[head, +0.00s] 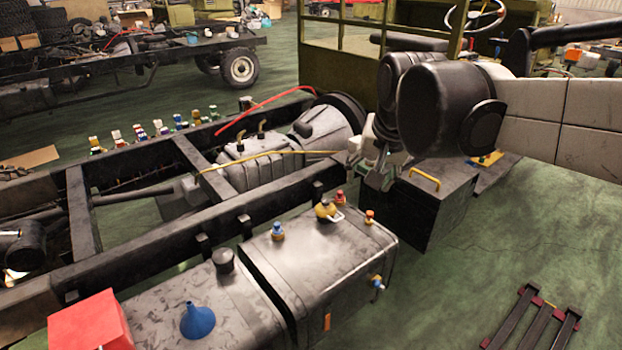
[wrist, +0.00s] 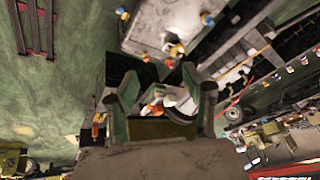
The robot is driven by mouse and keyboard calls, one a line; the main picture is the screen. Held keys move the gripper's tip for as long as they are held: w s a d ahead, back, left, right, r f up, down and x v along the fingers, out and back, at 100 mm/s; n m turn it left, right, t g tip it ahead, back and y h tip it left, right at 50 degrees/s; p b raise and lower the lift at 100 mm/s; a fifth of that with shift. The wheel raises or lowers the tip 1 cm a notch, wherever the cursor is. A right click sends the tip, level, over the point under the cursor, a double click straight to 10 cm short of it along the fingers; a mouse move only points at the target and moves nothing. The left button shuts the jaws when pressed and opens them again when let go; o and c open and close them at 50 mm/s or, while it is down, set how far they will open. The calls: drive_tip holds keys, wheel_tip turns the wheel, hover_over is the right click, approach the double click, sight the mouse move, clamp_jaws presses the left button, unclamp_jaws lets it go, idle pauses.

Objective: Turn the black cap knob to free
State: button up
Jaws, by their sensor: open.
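A black round cap (head: 223,260) stands on top of the grey tank (head: 165,315) at the lower left in the head view. It looks like the black cap knob, but its setting cannot be read. My gripper (head: 378,175) hangs well to the right of and above it, beside the black box with a yellow handle, and is not touching the cap. In the wrist view my gripper (wrist: 160,84) shows with its fingers spread apart and no cap between them. I cannot make out the black cap in the wrist view.
A second grey tank (head: 320,260) carries several small coloured valves. A blue funnel (head: 198,320) and a red box (head: 90,322) are near the cap. The black frame rail (head: 200,240) runs behind. The black box (head: 420,210) is below my gripper. Green floor at right is mostly clear.

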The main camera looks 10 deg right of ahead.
drive_tip(key=w+m+g, duration=0.1)
drive_tip(key=w+m, duration=0.2)
drive_tip(key=w, duration=0.9)
drive_tip(key=m+g, duration=0.4)
drive_tip(key=m, duration=0.3)
hover_over(326, 200)
wheel_tip(326, 200, down, 20)
drive_tip(key=f, duration=0.1)
wheel_tip(326, 200, down, 13)
drive_tip(key=shift+r+b, duration=0.1)
drive_tip(key=shift+b, duration=0.3)
clamp_jaws()
